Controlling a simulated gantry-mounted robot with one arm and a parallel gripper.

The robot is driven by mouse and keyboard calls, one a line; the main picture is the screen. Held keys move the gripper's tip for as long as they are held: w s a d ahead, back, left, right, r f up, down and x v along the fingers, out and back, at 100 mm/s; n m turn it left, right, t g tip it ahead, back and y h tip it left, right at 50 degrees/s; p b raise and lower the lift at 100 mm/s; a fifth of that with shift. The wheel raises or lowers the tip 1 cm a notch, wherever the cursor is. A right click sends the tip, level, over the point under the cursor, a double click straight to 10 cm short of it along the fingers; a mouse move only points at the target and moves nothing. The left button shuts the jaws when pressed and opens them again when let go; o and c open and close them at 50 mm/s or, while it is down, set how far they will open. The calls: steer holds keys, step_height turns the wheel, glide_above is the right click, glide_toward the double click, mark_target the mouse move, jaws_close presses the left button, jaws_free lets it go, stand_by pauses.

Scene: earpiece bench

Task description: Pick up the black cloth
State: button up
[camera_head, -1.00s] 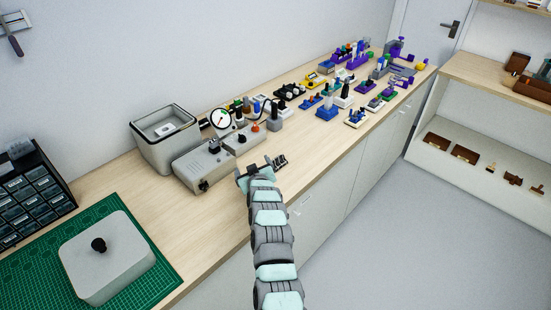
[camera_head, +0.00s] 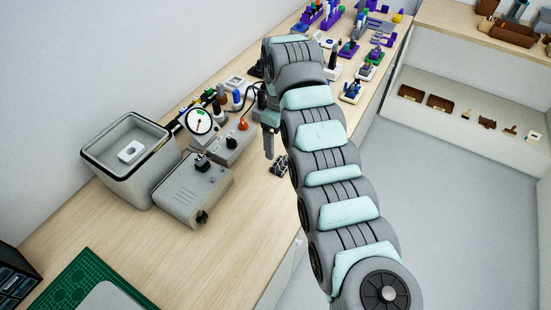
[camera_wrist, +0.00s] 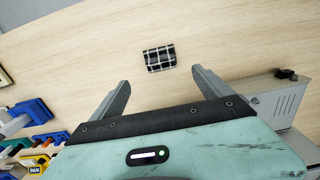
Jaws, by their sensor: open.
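The black cloth (camera_wrist: 159,58) is a small dark piece with pale grid lines, lying on the bench. It also shows in the head view (camera_head: 279,166), near the bench's front edge and partly beside my arm. My gripper (camera_wrist: 160,80) is open and empty. In the wrist view the cloth appears between the directions of the two fingers, just past their tips and apart from them. In the head view my gripper (camera_head: 268,145) points down above the bench, close to the cloth; my arm hides part of it.
A grey box with a knob (camera_head: 193,190), a gauge (camera_head: 199,121) and a grey bin (camera_head: 130,156) stand left of my gripper. Coloured fixtures (camera_head: 350,48) crowd the far bench. The wood around the cloth is clear. A green mat (camera_head: 75,283) lies at the near left.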

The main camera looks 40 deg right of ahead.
mark_target(280, 159)
steer(key=f+p, duration=0.3)
steer(key=f, duration=0.6)
steer(key=shift+s+f, duration=0.15)
steer(key=shift+s, duration=0.05)
steer(key=c, duration=1.6)
steer(key=shift+o, duration=0.2)
step_height(280, 159, up, 20)
steer(key=b, duration=0.4)
steer(key=shift+b, duration=0.3)
steer(key=shift+a, duration=0.1)
